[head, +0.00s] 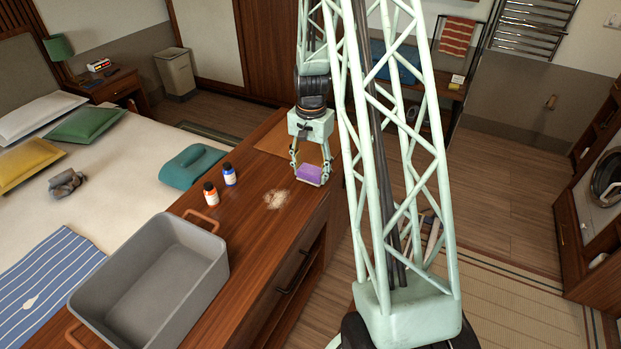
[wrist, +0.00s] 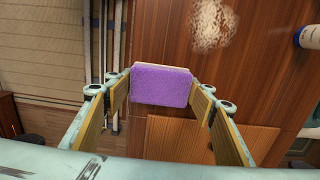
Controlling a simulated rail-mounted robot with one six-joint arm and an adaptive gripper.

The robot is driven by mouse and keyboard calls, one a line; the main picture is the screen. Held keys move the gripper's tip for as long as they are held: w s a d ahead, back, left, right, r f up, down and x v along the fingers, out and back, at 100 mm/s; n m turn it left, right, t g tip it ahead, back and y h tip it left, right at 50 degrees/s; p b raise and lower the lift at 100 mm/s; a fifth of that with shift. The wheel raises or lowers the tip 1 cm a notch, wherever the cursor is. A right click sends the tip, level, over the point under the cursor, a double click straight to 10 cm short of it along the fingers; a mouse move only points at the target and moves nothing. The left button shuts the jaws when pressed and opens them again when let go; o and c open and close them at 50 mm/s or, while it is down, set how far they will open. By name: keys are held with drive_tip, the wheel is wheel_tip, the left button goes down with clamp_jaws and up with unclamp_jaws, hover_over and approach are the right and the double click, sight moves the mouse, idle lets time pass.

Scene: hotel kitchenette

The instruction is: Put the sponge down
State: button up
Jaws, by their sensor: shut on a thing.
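A purple sponge (head: 309,174) with a pale underside is held between the fingers of my gripper (head: 311,170). In the wrist view the sponge (wrist: 161,85) sits between the two fingertips, and my gripper (wrist: 161,92) is shut on it from both sides. The sponge is over the wooden counter (head: 253,237), near its right edge. I cannot tell whether its underside touches the counter.
A pale crumbly patch (head: 276,198) lies left of the sponge. An orange bottle (head: 210,194) and a blue bottle (head: 229,175) stand farther left. A grey bin (head: 150,285) stands at the near left. A flat brown board (head: 283,138) lies behind my gripper.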

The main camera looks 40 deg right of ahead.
sight(311, 177)
drive_tip(key=shift+w, duration=0.1)
drive_tip(key=shift+w+d, duration=0.15)
drive_tip(key=shift+w+f, duration=0.1)
drive_tip(key=shift+f, duration=0.25)
drive_tip(key=shift+f+b, duration=0.35)
drive_tip(key=shift+f, duration=1.1)
drive_tip(key=shift+f, duration=0.15)
drive_tip(key=o, duration=0.9)
drive_tip(key=shift+c, duration=0.2)
drive_tip(key=shift+d+r, duration=0.1)
drive_tip(key=shift+r, duration=0.1)
drive_tip(key=shift+r+p, duration=0.8)
drive_tip(key=shift+r, duration=5.15)
